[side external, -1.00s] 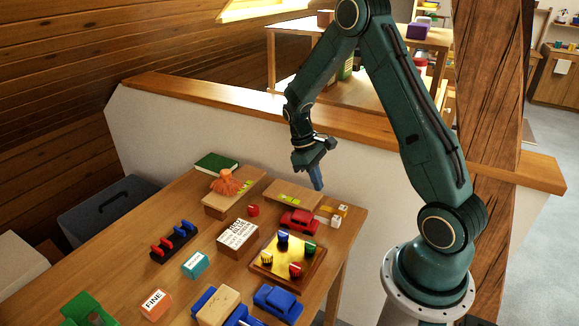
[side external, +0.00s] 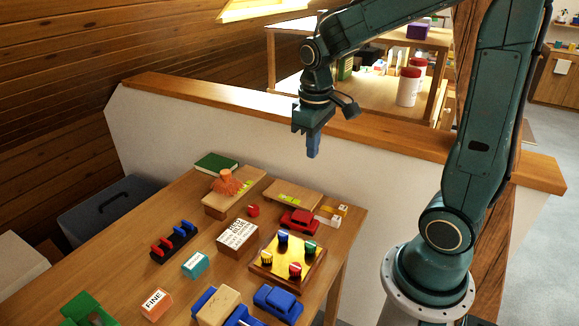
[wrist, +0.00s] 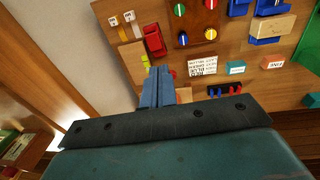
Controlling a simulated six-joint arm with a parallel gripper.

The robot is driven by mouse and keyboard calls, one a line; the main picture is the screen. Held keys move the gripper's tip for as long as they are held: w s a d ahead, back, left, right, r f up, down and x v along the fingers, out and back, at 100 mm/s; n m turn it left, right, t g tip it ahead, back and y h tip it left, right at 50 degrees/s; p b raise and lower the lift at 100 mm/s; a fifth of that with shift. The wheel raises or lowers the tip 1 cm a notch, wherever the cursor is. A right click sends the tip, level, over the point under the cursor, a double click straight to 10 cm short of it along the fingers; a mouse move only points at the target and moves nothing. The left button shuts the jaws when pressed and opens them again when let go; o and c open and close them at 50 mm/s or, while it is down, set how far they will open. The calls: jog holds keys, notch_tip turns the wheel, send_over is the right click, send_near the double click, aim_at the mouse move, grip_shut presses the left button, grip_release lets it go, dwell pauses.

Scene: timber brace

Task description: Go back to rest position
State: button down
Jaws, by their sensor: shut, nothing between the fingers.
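My gripper (side external: 313,148) hangs in the air above the far right part of the table, pointing down, in front of the low white wall. Its blue fingers are shut with nothing between them. No object is held.
A wood-topped low wall (side external: 400,148) stands behind. Air above the table is clear.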

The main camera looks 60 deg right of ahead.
jog(key=s+a+r+t, duration=0.2)
jog(key=s+a+r, duration=0.1)
jog(key=s, duration=0.3)
jog(key=s+a+r+t+y, duration=0.1)
jog(key=s+a+r+t, duration=0.2)
jog(key=s+a+r, duration=0.1)
jog(key=shift+s+a, duration=0.85)
jog(key=shift+a, duration=0.05)
